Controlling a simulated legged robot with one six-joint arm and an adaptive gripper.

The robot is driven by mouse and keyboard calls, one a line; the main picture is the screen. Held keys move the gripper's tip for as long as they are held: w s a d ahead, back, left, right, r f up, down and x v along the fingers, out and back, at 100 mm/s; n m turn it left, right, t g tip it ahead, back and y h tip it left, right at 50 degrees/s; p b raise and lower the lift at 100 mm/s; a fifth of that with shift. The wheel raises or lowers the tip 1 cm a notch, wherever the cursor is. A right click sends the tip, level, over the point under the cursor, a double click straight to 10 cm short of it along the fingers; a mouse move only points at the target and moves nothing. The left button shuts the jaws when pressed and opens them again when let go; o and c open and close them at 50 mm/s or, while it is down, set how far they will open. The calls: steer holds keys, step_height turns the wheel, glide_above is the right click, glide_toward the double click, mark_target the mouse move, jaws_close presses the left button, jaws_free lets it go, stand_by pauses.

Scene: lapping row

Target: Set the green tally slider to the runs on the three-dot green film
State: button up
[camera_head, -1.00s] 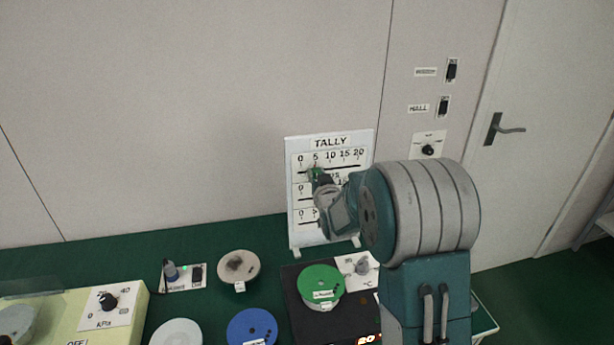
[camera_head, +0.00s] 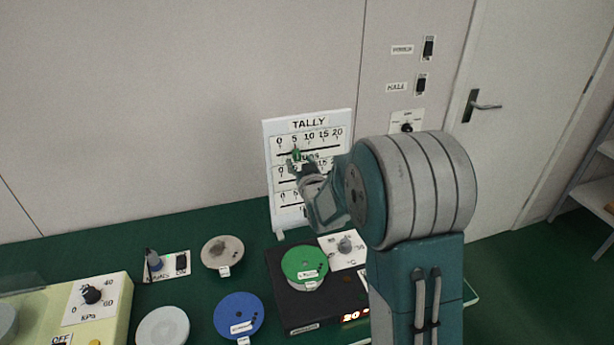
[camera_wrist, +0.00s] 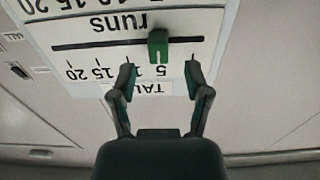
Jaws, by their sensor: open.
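The white tally board (camera_head: 270,190) stands upright at the back of the table. Its green slider (camera_head: 296,154) sits on the top line, at or very near the 5. In the wrist view the board is upside down, and the green slider (camera_wrist: 158,46) shows close to the 5, with "runs" printed beside its line. My gripper (camera_wrist: 160,76) is open and empty, its fingertips spread either side of the slider's position but short of it. A green disc (camera_head: 304,258) with a white label lies on the black hot plate; its label text and dots are too small to read.
A blue disc (camera_head: 239,315), a pale disc (camera_head: 163,328) and a grey-beige disc (camera_head: 222,251) lie left of the black hot plate (camera_head: 284,300). A kPa dial box (camera_head: 110,315) stands at left. My arm hides the board's lower right.

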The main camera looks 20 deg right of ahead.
steer(key=s, duration=0.8)
steer(key=shift+s, duration=0.2)
steer(key=s+a+r+g, duration=0.2)
steer(key=s+g, duration=0.4)
steer(key=s, duration=0.9)
steer(key=s+a+r+g, duration=0.2)
steer(key=s+g, duration=0.4)
steer(key=s, duration=0.9)
steer(key=shift+r, duration=0.15)
stand_by(2.9)
